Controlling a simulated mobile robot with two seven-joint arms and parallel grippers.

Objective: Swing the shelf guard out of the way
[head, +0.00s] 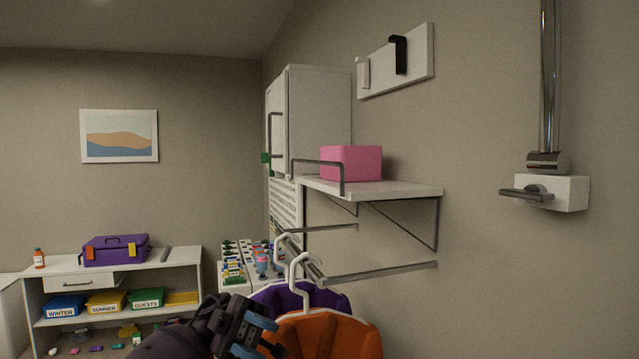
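The shelf guard (319,163) is a thin dark grey bar along the open front edge of the white wall shelf (390,189). It stands raised above the shelf board, with its near end bent down to the shelf. A pink box (351,163) sits on the shelf behind the guard. My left gripper (254,336) is low in the picture, below and left of the shelf, well apart from the guard. Its blue-padded fingers are spread, with nothing seen between them. My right gripper is not in view.
Below the shelf, white hangers (299,262) carry purple (290,297) and orange (325,334) garments on a metal rail (380,272), close to my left gripper. A white cabinet (318,122) stands behind the shelf. A hook board (415,62) hangs above.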

